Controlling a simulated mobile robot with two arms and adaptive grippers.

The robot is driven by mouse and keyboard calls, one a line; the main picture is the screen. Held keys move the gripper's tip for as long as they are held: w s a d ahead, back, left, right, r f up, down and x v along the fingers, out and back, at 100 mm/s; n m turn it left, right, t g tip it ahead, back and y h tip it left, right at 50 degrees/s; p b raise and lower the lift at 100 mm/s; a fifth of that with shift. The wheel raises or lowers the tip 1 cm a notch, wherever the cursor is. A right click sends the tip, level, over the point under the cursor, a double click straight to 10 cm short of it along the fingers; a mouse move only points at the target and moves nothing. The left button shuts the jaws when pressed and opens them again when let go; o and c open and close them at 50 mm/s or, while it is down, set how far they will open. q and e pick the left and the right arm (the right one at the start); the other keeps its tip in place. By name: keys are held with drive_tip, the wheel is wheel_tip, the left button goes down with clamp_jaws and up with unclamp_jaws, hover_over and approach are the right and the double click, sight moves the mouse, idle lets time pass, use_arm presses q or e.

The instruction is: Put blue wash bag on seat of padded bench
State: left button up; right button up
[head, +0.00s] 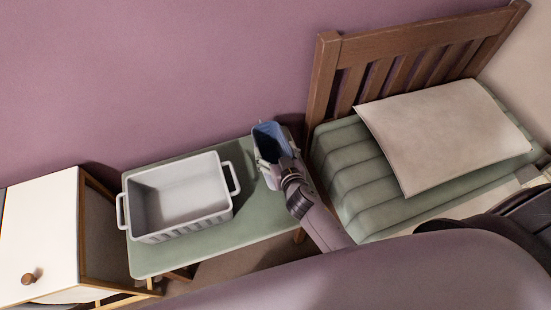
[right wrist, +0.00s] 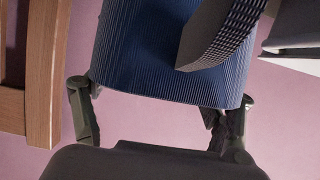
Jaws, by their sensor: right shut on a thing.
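The blue wash bag (head: 268,136) is at the far right corner of the green-topped padded bench (head: 190,258). My right gripper (head: 272,164) is shut on it from the front right. In the right wrist view the bag's ribbed blue side (right wrist: 150,45) lies between the two dark fingers (right wrist: 163,105). The bag's lower part is partly hidden by the gripper in the head view, and I cannot tell whether it touches the seat. A dark ribbed piece crosses in front of the bag in the wrist view. My left gripper is not in view.
A white ribbed basket (head: 222,212) with handles stands on the bench, left of the bag. A bed with a wooden headboard (head: 425,42) and pale pillow (head: 445,135) is close on the right. A white cabinet (head: 45,235) is at left. The bench's front right is clear.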

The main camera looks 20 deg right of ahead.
drive_tip(key=shift+f+b, duration=0.75)
drive_tip(key=shift+f, duration=1.2)
drive_tip(key=shift+f, duration=0.2)
drive_tip(key=o, duration=1.7)
drive_tip(key=shift+c, duration=0.2)
drive_tip(key=shift+r, duration=0.25)
drive_tip(key=v, duration=1.2)
drive_tip(key=shift+f, duration=0.1)
